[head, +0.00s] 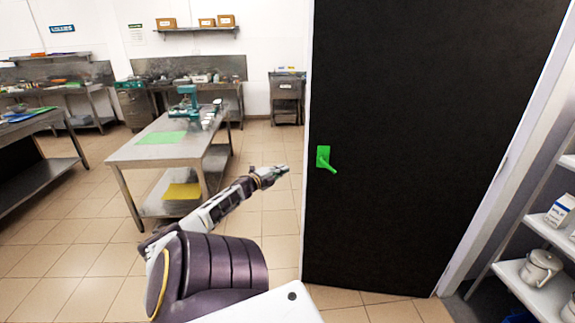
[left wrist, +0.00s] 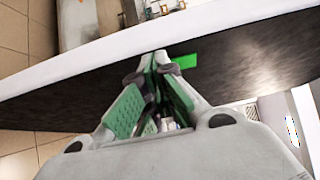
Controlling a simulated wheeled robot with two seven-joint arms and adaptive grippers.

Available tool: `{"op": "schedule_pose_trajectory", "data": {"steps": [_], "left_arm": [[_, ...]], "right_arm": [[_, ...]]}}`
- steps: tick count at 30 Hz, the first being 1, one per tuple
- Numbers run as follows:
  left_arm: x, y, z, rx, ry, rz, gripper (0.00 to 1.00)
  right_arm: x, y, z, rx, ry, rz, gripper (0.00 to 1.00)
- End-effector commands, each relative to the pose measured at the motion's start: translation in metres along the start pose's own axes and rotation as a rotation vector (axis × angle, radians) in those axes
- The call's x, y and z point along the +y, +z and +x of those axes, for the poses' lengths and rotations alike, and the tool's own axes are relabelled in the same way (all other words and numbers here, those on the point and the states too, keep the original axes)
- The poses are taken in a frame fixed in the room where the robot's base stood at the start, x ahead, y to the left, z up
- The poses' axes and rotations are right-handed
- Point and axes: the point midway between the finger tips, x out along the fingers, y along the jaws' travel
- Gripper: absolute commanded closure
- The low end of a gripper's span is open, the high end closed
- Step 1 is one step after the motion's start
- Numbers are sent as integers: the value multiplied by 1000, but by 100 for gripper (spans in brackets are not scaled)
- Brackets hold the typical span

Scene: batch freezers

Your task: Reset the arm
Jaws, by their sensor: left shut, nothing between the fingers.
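My left arm reaches forward from the bottom of the head view. Its left gripper (head: 280,171) is shut and empty, in front of the left edge of a black door (head: 420,130). The door's green handle (head: 325,160) is a little to the right of the fingertips, and a gap shows between them in the picture. In the left wrist view the green-padded gripper (left wrist: 160,66) has its tips together near the door's edge. A green patch (left wrist: 184,61), probably the handle plate, shows just behind the tips. My right gripper is not in view.
A steel table (head: 160,152) with a green sheet and a teal machine (head: 188,103) stands to the left. More steel counters line the back wall. White shelves (head: 535,272) with a metal canister (head: 541,267) stand at the right. Tiled floor (head: 75,265) is open at the lower left.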

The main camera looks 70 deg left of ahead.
Motion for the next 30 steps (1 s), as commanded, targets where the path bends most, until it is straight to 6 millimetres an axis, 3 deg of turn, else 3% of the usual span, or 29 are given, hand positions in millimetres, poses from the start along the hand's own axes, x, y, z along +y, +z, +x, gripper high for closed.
{"op": "schedule_pose_trajectory", "data": {"steps": [26,30], "left_arm": [[0,4,-4,-1,0,-21,100],[4,14,-5,-50,18,-77,100]], "right_arm": [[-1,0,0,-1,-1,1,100],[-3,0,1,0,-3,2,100]]}}
